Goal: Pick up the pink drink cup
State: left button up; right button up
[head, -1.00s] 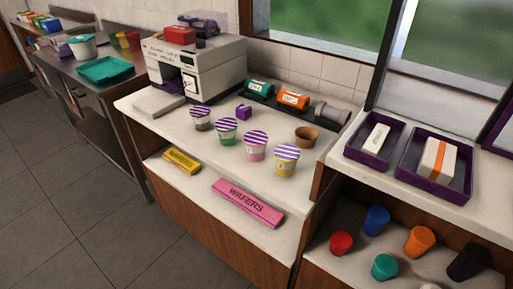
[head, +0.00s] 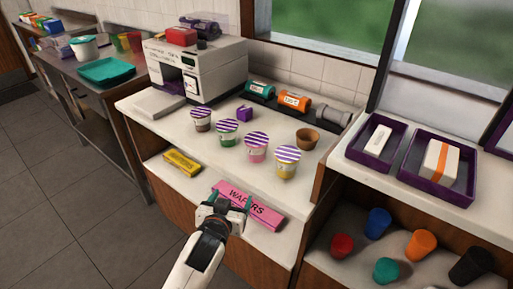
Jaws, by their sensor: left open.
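The pink drink cup (head: 256,150) stands upright on the white counter, with a purple-and-white striped lid. It is in a row with a green cup (head: 227,134) and a brown cup (head: 201,120) to its left and a yellow cup (head: 286,164) to its right, all with striped lids. My left gripper (head: 231,198) is open and empty, below and in front of the pink cup, over the pink wafers box (head: 264,214). It is apart from the cup. My right gripper is not in view.
A yellow box (head: 182,163) lies on the lower ledge. A small purple box (head: 244,113) and an open brown cup (head: 307,139) stand behind the row. A white machine (head: 215,72) is at the back left. Purple trays (head: 432,195) are at the right.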

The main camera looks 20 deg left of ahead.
pick_arm(q)
jog(key=w+d+r+t, duration=0.2)
jog(key=w+r+t, duration=0.2)
jog(key=w+r, duration=0.3)
send_near(259, 134)
jog(key=shift+w+a+h+p, duration=0.15)
jog(key=shift+w+h+p, duration=0.25)
jog(key=shift+w, duration=0.45)
jog(key=shift+w+a+f+p, duration=0.1)
jog(key=shift+w+f, duration=0.05)
jog(key=shift+w, duration=0.85)
jog(key=shift+w+a+f+p, duration=0.1)
jog(key=shift+w, duration=0.9)
jog(key=shift+w+a+f+p, duration=0.1)
jog(key=shift+w+f, duration=0.05)
jog(key=shift+w, duration=0.85)
